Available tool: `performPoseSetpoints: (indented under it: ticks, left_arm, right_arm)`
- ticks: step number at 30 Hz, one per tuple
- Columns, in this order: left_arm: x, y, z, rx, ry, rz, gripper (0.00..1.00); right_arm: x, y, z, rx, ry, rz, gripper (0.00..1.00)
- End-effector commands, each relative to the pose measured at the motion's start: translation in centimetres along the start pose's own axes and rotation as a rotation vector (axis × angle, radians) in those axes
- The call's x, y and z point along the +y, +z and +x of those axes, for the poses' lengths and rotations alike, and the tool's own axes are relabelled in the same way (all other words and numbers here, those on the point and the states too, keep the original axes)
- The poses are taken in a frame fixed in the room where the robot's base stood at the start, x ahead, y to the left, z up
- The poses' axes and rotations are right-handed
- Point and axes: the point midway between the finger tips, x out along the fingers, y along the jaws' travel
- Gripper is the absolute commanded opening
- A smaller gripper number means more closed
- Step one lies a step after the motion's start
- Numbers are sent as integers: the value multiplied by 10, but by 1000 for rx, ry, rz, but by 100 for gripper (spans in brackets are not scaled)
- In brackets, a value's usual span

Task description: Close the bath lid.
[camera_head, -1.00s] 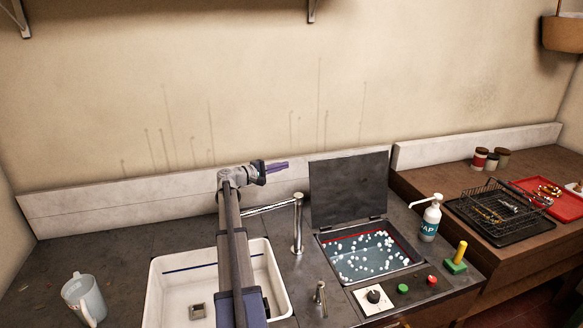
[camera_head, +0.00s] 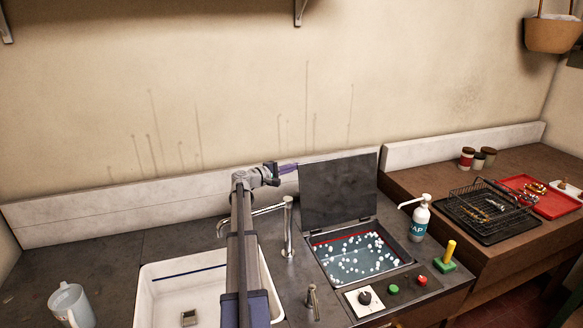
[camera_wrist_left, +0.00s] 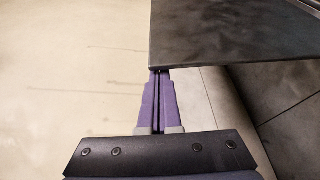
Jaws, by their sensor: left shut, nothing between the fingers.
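The bath lid (camera_head: 340,191) is a dark grey panel, hinged at the back of the bath and standing open, nearly upright. The bath (camera_head: 358,255) below it is a sunken basin of bluish liquid with several white balls floating on it. My left gripper (camera_head: 296,167) is shut and empty, its purple fingers pointing right at the lid's upper left edge. In the left wrist view the shut fingertips (camera_wrist_left: 159,72) meet the lid's edge (camera_wrist_left: 232,30), with the tips partly hidden behind it. I cannot tell whether they touch. My right gripper is not in view.
A tap (camera_head: 288,226) and a white sink (camera_head: 150,290) lie left of the bath, under my left arm. A soap bottle (camera_head: 420,221) stands right of the bath. A control knob (camera_head: 365,297) and coloured buttons sit in front. The wall is close behind.

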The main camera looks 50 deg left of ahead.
Motion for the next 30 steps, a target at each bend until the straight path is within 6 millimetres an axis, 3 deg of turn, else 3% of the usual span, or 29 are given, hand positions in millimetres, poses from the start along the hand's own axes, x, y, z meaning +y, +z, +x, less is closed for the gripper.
performPoseSetpoints:
  ticks: [10,14,22,25,30]
  left_arm:
    - [0,7,-2,-1,0,0,0]
    - [0,28,-10,-2,0,0,0]
    - [-14,92,-33,-2,0,0,0]
    - [-18,102,-36,-1,0,0,0]
    - [-17,101,-35,0,0,0,0]
  right_arm:
    - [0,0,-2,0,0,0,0]
    - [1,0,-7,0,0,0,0]
    - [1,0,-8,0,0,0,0]
    - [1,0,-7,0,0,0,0]
    - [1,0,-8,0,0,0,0]
